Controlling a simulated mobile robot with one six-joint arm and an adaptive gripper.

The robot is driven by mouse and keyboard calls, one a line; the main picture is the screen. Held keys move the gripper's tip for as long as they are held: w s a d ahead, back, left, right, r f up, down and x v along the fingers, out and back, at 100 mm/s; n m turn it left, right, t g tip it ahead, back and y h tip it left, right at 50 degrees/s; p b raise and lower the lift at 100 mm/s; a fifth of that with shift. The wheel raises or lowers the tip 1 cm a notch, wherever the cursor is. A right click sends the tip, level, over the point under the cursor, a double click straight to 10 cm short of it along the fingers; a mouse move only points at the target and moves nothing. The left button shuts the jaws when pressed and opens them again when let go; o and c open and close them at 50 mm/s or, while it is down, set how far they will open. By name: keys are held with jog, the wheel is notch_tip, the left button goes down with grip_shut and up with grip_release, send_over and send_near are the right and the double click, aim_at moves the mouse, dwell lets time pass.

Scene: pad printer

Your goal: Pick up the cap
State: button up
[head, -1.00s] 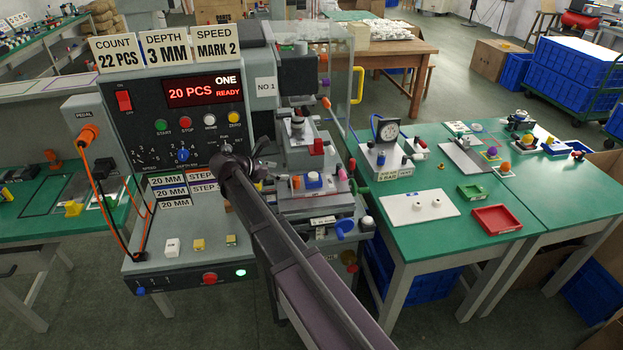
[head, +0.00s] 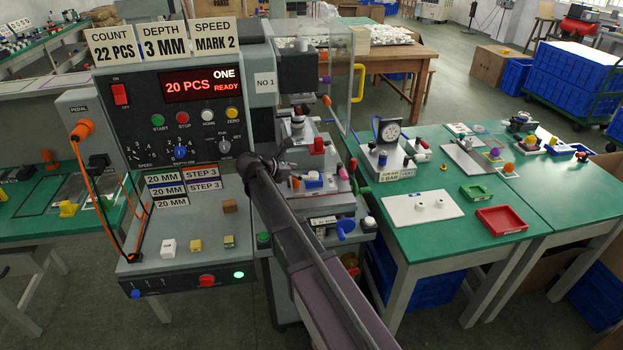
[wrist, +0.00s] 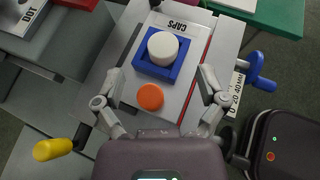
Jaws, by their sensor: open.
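An orange disc (wrist: 150,97) is on the same plate, nearer my gripper. My gripper (wrist: 160,73) is open and empty in the wrist view, its fingers spread either side of the plate, with the cap ahead of and between the fingertips. In the head view the blue holder (head: 313,180) shows small on the machine's slide; my arm reaches to its left, and the gripper's fingers are hard to make out there.
A blue handle (wrist: 259,70) sticks out right of the plate; a yellow knob (wrist: 52,149) is at lower left. The machine's control panel (head: 190,85) stands left of my arm. A clear guard (head: 340,75) rises behind the slide. A green table (head: 450,240) is to the right.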

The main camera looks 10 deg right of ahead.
aim_at(314, 174)
jog(key=b+x, duration=0.2)
jog(key=x, duration=0.2)
jog(key=shift+s+d+f, duration=0.15)
jog(key=shift+d+f, duration=0.05)
jog(key=shift+w+d+f+b, duration=0.1)
jog(key=shift+w+d+b, duration=0.1)
jog(key=shift+d+b, duration=0.15)
jog(key=c, duration=0.9)
